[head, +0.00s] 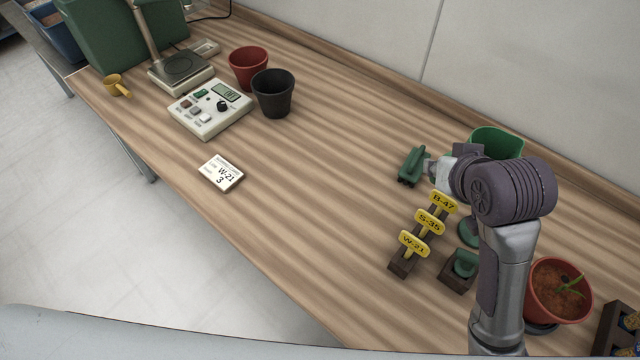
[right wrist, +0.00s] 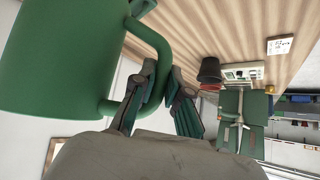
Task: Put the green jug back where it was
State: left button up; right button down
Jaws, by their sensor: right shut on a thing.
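The green jug (head: 497,141) shows in the head view behind my right arm, close to the wall; its lower part is hidden. It fills the upper left of the right wrist view (right wrist: 60,55), where its curved handle reaches towards my fingers. My right gripper (head: 411,166) has dark green finger pads; in the right wrist view (right wrist: 160,85) they are shut on the handle. I cannot tell whether the jug's base touches the table. My left gripper is out of view.
Yellow tags (head: 429,222) stand on a wooden rack near green items (head: 463,264). A terracotta pot with a seedling (head: 558,291) is at the right. The table's middle is clear.

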jog(key=w+a+f+n+g+y+p, duration=0.1)
jog(key=w+a+f+n+g+y, duration=0.1)
jog(key=a+n+y, duration=0.35)
notch_tip(320, 180, down, 10)
jog(key=a+f+n+b, duration=0.1)
jog(key=a+n+b, duration=0.15)
jog(key=b, duration=0.25)
jog(key=shift+g, duration=0.4)
jog(key=w+a+f, duration=0.1)
jog(key=a+f, duration=0.2)
jog(key=w+a+f+p, duration=0.1)
jog(key=a+f, duration=0.2)
jog(key=a, duration=0.1)
jog(key=w+a+f+p, duration=0.1)
jog(key=a+f, duration=0.2)
jog(key=f, duration=0.1)
jog(key=shift+a, duration=0.4)
jog(key=shift+w+f, duration=0.1)
jog(key=shift+f, duration=0.35)
